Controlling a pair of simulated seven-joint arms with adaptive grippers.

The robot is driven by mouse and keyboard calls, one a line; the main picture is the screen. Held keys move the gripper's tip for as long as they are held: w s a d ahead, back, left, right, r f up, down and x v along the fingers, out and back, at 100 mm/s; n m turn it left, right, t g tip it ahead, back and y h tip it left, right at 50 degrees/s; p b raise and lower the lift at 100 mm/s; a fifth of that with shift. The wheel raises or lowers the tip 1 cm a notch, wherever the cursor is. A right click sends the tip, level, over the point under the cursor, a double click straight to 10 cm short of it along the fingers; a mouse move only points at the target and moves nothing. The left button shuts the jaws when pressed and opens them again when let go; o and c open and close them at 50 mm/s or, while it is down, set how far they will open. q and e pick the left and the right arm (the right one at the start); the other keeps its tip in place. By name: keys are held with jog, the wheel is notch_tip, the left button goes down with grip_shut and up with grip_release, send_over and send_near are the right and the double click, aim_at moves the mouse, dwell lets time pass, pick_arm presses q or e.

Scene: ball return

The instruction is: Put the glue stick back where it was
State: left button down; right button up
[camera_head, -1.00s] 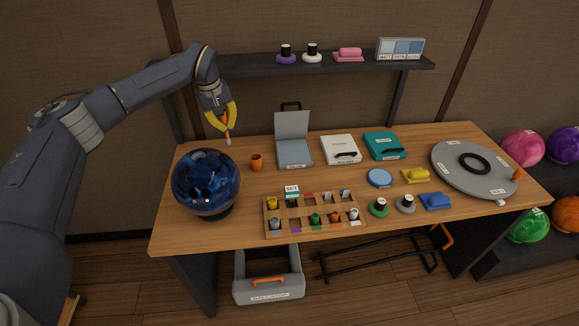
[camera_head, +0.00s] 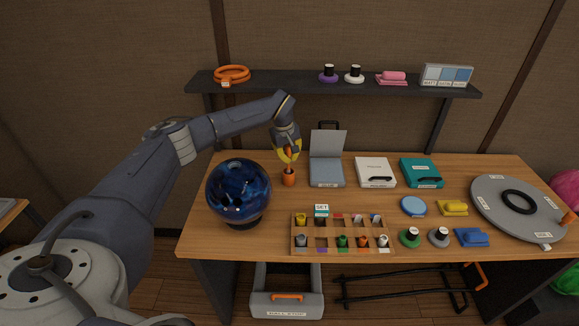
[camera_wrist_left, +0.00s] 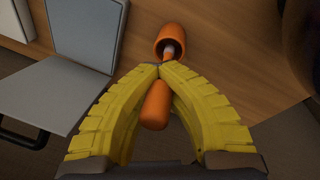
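My left gripper (camera_head: 288,159), with yellow fingers, is shut on the orange glue stick (camera_wrist_left: 155,106). In the left wrist view the fingertips (camera_wrist_left: 160,69) meet around the stick, its orange body showing between the fingers. Its pale end points into the mouth of the small orange cup (camera_wrist_left: 172,38); how deep it sits is hard to tell. In the head view the cup (camera_head: 289,180) stands upright on the table right below the fingers, between the blue ball and the grey open case. My right gripper is not in view.
The blue ball (camera_head: 239,190) stands just left of the cup. The grey case (camera_head: 327,174) with its lid up is just right of it. A wooden compartment tray (camera_head: 342,251) holds several small bottles at the front. A dark shelf (camera_head: 300,86) hangs behind.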

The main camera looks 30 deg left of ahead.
aim_at(290, 170)
pick_arm(q)
jog(key=shift+f, duration=1.95)
jog(key=shift+f, duration=0.1)
jog(key=c, duration=2.2)
grip_release()
jog(key=c, duration=1.6)
grip_release()
jog(key=r, duration=0.4)
jog(key=s+r, duration=0.1)
jog(key=r, duration=0.3)
jog(key=s+r, duration=0.1)
jog(key=r, duration=0.3)
jog(key=shift+s, duration=0.15)
